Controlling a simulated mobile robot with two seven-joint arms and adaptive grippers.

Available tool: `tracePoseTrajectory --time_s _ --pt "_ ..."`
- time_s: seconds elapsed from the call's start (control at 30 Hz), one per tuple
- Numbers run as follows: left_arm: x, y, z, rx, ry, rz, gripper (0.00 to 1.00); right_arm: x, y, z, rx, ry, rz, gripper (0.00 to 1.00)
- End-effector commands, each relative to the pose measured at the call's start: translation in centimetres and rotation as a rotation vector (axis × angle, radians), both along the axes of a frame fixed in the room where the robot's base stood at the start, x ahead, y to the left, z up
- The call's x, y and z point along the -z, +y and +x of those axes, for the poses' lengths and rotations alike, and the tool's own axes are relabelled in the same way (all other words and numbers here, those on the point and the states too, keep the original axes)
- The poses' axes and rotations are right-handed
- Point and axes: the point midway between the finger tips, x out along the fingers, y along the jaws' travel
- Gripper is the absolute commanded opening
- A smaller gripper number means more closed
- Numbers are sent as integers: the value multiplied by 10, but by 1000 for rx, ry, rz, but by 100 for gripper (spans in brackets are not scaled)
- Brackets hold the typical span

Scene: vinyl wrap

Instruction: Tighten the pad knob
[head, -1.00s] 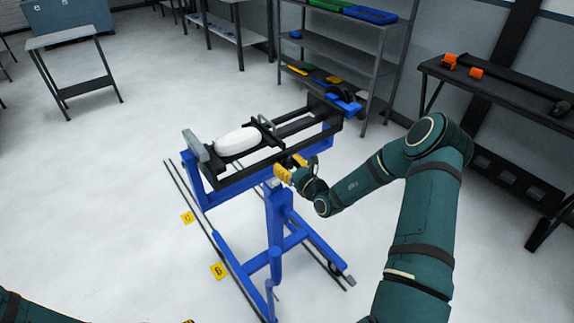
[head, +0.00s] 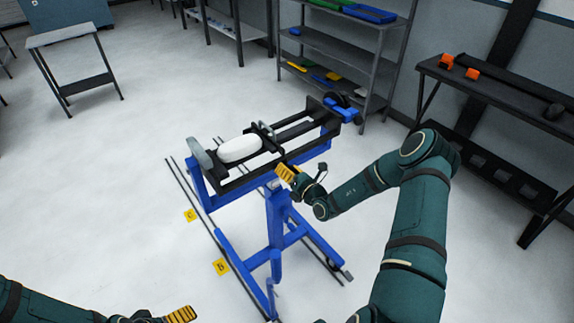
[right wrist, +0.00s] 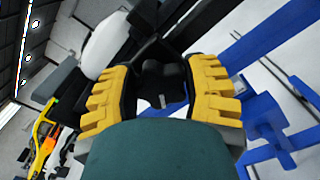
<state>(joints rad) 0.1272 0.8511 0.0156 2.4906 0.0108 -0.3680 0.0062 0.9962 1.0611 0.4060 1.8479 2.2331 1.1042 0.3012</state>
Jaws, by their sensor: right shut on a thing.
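A blue stand (head: 277,215) carries a black frame (head: 235,180) with a white rounded piece (head: 240,149) lying in it, beside a grey end plate (head: 199,153). My right gripper (head: 287,172), with yellow fingers, is at the near side of the frame. In the right wrist view a black knob (right wrist: 162,80) sits between the yellow fingers of this gripper (right wrist: 162,95), which is shut on it. My left gripper (head: 180,314) shows only in part at the bottom edge; its opening cannot be made out.
Yellow markers (head: 221,266) lie by the floor rails left of the stand. A shelf rack (head: 345,50) stands behind, and a dark workbench (head: 500,85) is at the right. A small table (head: 70,40) is at the far left.

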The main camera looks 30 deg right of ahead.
Motion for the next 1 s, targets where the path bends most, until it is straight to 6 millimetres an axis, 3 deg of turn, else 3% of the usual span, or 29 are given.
tracePoseTrajectory --time_s 0.5,1.0 --pt "-32 2 7 -14 -17 3 100 1 -1 0 1 40 489 13" --pt "-50 3 7 -12 -17 -1 100 4 -2 0 1 76 963 13"
